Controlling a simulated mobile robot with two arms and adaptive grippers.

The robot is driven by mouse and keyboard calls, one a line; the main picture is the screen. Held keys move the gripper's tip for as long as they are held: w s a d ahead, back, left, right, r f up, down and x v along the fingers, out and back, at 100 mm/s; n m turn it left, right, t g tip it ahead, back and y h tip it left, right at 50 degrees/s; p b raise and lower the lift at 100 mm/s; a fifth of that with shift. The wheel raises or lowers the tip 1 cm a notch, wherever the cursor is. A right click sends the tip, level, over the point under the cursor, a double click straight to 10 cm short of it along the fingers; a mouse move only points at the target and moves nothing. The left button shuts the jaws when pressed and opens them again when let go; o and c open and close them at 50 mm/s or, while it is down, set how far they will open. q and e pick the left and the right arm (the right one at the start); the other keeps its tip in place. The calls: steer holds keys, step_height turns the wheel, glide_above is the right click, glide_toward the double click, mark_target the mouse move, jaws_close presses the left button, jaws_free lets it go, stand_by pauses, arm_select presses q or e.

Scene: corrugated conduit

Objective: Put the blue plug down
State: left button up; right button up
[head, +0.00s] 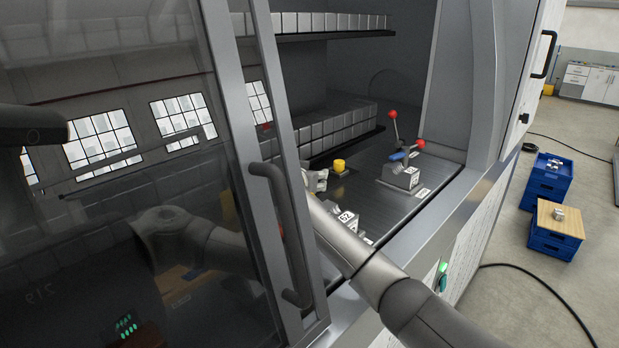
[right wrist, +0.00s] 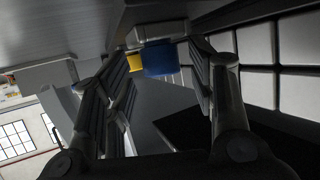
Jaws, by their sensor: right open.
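The blue plug (right wrist: 165,59) shows in the right wrist view, between and just beyond the tips of my open right gripper. Its pale base is at the dark surface that fills the top of that view. I cannot tell whether a finger touches it. In the head view my right gripper (head: 319,181) is inside the cabinet, low over the dark worktop (head: 345,193), beside a yellow cylinder (head: 339,166). I cannot make out the plug there. The yellow cylinder also shows behind the plug in the right wrist view (right wrist: 134,63). My left gripper is not seen.
A glass door with a dark handle (head: 279,230) stands left of my right arm. A grey fixture (head: 401,176) with red-knobbed levers and a blue part stands right on the worktop. Shelves of grey boxes (head: 335,127) line the back. Blue crates (head: 548,187) stand on the floor outside.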

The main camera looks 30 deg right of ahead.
steer(key=shift+s+a+f, duration=0.1)
steer(key=shift+f, duration=0.4)
steer(key=shift+r+p, duration=0.55)
steer(key=shift+a+b, duration=0.35)
steer(key=v, duration=0.2)
steer(key=b+v, duration=0.1)
steer(key=v, duration=0.1)
steer(key=b+v, duration=0.1)
steer(key=v, duration=0.1)
steer(key=shift+r, duration=0.3)
steer(key=shift+s+a+r, duration=0.15)
steer(key=shift+s+r, duration=0.1)
steer(key=shift+s, duration=0.05)
steer(key=shift+r, duration=0.1)
